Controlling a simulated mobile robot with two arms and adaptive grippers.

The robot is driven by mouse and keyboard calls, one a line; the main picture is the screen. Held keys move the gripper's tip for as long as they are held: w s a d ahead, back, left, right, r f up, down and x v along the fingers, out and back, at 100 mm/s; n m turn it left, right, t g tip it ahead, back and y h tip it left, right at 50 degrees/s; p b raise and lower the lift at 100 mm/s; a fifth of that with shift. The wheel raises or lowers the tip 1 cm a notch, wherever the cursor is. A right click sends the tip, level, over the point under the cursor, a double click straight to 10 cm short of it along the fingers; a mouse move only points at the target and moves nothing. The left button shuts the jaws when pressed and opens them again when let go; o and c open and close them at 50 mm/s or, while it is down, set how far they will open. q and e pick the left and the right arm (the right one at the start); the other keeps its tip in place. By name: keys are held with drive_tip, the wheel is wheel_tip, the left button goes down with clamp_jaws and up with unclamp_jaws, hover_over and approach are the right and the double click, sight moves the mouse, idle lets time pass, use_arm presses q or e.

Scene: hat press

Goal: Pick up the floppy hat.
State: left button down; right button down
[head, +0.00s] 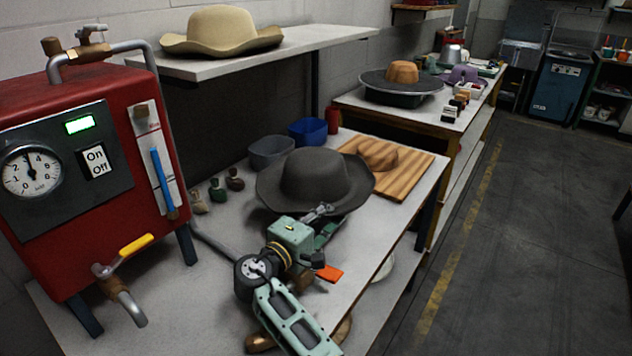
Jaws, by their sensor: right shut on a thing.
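A dark grey floppy hat (314,178) with a wide, wavy brim is at the middle of the near workbench. My right gripper (320,212) is at the near edge of its brim, shut on the brim. The fingertips are small and partly hidden against the dark felt. I cannot tell whether the hat rests on the bench or is slightly raised. My left gripper is not in view.
A red steam boiler (95,180) with a yellow-handled valve stands at left. Behind the hat are grey (270,151) and blue (308,131) bins. A striped wooden board (412,172) with a brown hat form lies right. A tan hat (222,30) sits on the shelf.

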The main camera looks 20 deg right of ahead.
sight(326, 183)
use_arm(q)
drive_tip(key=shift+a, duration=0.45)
use_arm(e)
drive_tip(key=shift+r, duration=0.15)
